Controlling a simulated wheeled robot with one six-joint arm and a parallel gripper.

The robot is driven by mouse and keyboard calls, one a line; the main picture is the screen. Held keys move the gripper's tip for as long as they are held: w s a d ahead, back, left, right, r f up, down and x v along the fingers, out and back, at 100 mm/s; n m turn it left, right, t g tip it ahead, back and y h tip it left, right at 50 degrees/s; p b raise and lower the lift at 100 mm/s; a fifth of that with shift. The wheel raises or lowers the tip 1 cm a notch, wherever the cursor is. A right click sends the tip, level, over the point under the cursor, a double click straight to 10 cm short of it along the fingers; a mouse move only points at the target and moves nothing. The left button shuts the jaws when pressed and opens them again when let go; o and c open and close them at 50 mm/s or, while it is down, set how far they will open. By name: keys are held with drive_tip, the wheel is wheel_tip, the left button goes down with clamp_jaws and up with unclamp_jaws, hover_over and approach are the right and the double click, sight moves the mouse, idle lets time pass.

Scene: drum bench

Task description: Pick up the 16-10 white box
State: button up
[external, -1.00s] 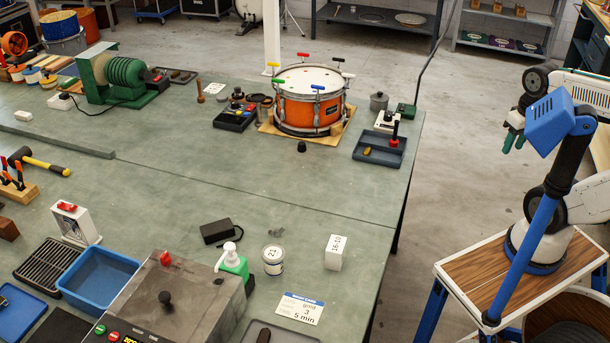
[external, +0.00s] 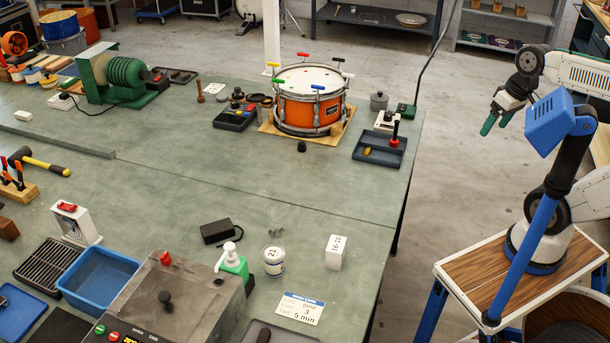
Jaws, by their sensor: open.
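The white box marked 16-10 (external: 336,253) stands upright on the green bench top (external: 290,220), near its right edge. Its label shows on the upper part. My gripper (external: 496,122) is at the upper right, in the air off the right side of the bench. Its two green-tipped fingers are apart, with nothing between them. It is well up and to the right of the box, not touching anything.
A white tub marked 21 (external: 273,260) and a green pump bottle (external: 233,262) stand left of the box. A card (external: 299,308) lies in front of it. A black block (external: 216,231) is farther left. A dark tray (external: 379,150) sits behind.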

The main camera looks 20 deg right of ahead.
drive_tip(key=w+a+n+t+y, duration=0.1)
drive_tip(key=w+a+n+y, duration=0.3)
drive_tip(key=a, duration=0.7)
drive_tip(key=n+t+y, duration=0.4)
drive_tip(key=t, duration=0.2)
hover_over(344, 247)
drive_tip(key=f, duration=0.1)
drive_tip(key=shift+g+y, duration=0.3)
drive_tip(key=f, duration=2.3)
drive_tip(key=shift+d, duration=0.3)
drive_tip(key=shift+w+a+f, duration=0.15)
drive_tip(key=shift+a+f, duration=0.05)
drive_tip(key=shift+x, duration=2.15)
drive_tip(key=shift+r, duration=0.2)
drive_tip(key=c, duration=1.1)
